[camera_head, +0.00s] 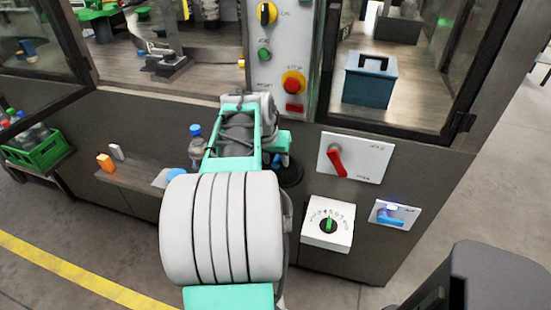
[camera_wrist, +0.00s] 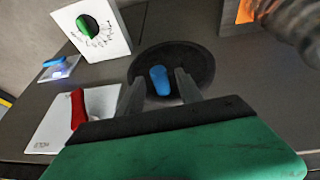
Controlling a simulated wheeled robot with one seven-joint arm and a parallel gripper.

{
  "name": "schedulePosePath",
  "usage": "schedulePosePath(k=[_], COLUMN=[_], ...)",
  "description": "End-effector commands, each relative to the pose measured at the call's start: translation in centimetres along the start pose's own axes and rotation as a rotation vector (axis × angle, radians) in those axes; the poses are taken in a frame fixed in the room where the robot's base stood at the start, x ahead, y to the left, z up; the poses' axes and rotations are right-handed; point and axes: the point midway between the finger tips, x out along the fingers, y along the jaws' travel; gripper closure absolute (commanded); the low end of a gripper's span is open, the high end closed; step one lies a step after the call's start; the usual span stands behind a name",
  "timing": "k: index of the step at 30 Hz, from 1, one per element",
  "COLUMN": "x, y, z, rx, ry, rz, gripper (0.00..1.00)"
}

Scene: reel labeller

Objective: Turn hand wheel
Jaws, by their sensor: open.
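The hand wheel is a black disc (camera_wrist: 198,60) with a blue handle (camera_wrist: 160,80), in the upper middle of the wrist view. My gripper (camera_wrist: 158,88) is open, and its two grey fingers point at the wheel. The blue handle appears between the fingers, with a visible gap to each side. I cannot tell how deep the handle sits between them. In the head view my arm covers most of the wheel; only part of the black rim (camera_head: 291,174) shows, right of the arm.
Right of my arm on the cabinet front are a red lever (camera_head: 337,160), a white dial box (camera_head: 328,224) with a green knob, and a blue switch (camera_head: 392,214). A ledge at left holds a bottle (camera_head: 196,148) and an orange block (camera_head: 105,162). A green crate (camera_head: 38,150) stands further left.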

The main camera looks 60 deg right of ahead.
Motion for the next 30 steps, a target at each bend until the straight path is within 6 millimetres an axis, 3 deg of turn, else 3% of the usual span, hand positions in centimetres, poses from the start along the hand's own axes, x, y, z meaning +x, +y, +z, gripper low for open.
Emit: schedulePosePath(k=[5,20,30], x=[-0.02,-0.05,-0.05], y=[-0.02,-0.03,-0.04], z=[0.01,0.03,0.04], rx=[0.000,-0.001,-0.001], ry=[0.000,-0.001,-0.001], rz=[0.000,-0.001,-0.001], gripper=[0.59,1.00,1.00])
